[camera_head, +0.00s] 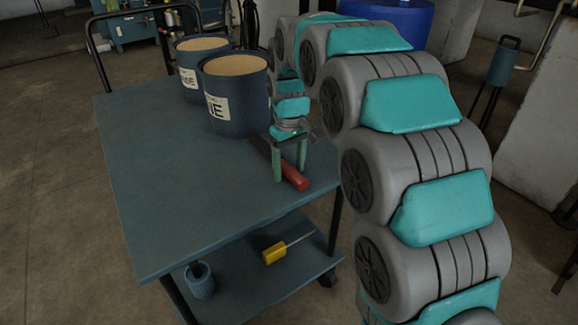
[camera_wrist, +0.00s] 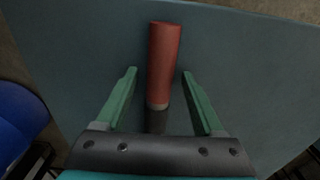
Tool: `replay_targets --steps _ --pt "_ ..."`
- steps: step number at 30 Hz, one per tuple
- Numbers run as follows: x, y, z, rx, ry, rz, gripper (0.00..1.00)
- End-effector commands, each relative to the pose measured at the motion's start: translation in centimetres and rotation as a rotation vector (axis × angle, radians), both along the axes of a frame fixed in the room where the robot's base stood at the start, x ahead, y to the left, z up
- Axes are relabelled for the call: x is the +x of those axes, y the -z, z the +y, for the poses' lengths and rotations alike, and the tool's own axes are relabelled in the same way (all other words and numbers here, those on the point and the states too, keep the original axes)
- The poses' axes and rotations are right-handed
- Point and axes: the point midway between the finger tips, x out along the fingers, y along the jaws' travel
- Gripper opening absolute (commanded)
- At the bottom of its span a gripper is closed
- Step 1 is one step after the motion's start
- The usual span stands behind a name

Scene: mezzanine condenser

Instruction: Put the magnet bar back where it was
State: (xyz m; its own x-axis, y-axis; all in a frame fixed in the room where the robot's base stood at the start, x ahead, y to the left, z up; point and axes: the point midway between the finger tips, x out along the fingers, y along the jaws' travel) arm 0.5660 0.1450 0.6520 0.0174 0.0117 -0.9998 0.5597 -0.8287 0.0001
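The magnet bar appears to be the bar with a red end (camera_head: 294,178) and a dark shaft, lying on the blue-grey cart top near its right edge. It also shows in the wrist view (camera_wrist: 164,52), red end pointing up the picture, dark part running under the gripper body. My gripper (camera_head: 290,174) is over the bar with its green fingers apart, one on each side. In the wrist view the fingers (camera_wrist: 159,73) show gaps to the bar on both sides. The gripper hides part of the dark shaft. Whether the fingertips touch the cart top, I cannot tell.
Two dark blue labelled tubs with tan tops, a near one (camera_head: 235,100) and a far one (camera_head: 188,75), stand behind the gripper. The cart top (camera_head: 185,190) is clear at front left. A yellow-handled tool (camera_head: 274,253) and a ribbed blue cup (camera_head: 200,283) are on the lower shelf.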

Motion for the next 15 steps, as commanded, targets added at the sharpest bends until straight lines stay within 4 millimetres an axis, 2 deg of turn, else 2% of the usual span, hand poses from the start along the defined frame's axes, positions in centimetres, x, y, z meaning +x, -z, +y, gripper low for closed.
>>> replay_targets --steps 9,11,15 --pt "0.0 -0.5 0.0 0.000 0.000 0.000 0.69" --pt "0.0 -1.1 0.0 0.000 0.000 0.000 0.69" --pt "0.1 -3.4 0.0 0.001 0.000 -0.004 0.69"
